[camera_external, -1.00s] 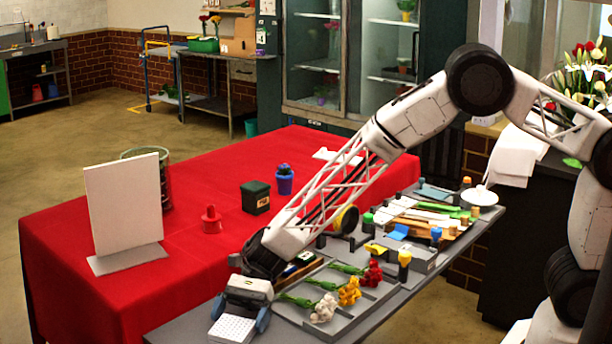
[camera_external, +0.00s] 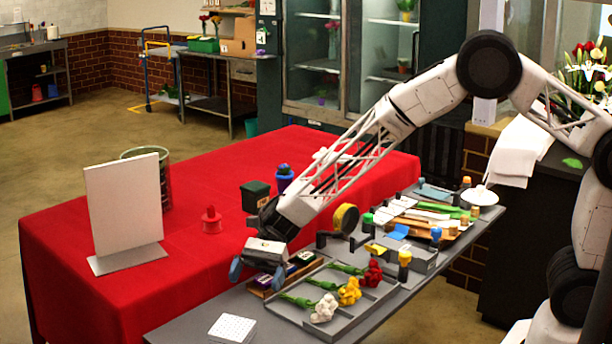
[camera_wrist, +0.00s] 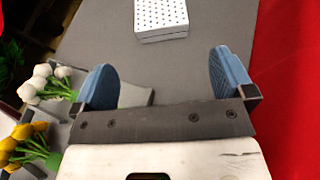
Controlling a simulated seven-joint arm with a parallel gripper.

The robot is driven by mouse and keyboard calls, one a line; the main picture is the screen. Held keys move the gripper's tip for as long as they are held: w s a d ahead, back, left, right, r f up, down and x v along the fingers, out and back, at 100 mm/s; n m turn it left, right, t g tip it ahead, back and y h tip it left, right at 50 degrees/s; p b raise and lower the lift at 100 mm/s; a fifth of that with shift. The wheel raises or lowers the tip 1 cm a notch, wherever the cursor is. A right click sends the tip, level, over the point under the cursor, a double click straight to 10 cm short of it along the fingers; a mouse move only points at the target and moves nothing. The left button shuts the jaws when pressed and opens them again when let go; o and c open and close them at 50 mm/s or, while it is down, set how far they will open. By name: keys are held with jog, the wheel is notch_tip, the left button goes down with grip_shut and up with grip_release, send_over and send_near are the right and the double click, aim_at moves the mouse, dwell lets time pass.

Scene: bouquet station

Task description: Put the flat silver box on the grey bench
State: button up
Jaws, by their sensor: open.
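The flat silver box (camera_external: 232,328) is a low, pale block with a grid of dark dots on top. It lies flat on the near end of the grey bench (camera_external: 183,330). It also shows at the top of the wrist view (camera_wrist: 161,18), beyond my fingertips and apart from them. My gripper (camera_external: 257,274) is open and empty, with its two blue fingers spread wide. It is above the edge of the bench next to the red table, behind the box in the external view. The wrist view shows bare bench between the fingers (camera_wrist: 165,82).
A grey tray (camera_external: 345,327) with white, yellow and red flowers lies beside the box. A small wooden tray (camera_external: 262,292) is below my gripper. The red table (camera_external: 160,290) adjoins the bench and holds a white panel (camera_external: 125,205). Tools crowd the bench's far end.

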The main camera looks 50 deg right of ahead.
jog(key=shift+w+d+r, duration=0.2)
jog(key=shift+d+r, duration=0.05)
jog(key=shift+d, duration=0.3)
jog(key=shift+r, duration=0.1)
dwell(0.5)
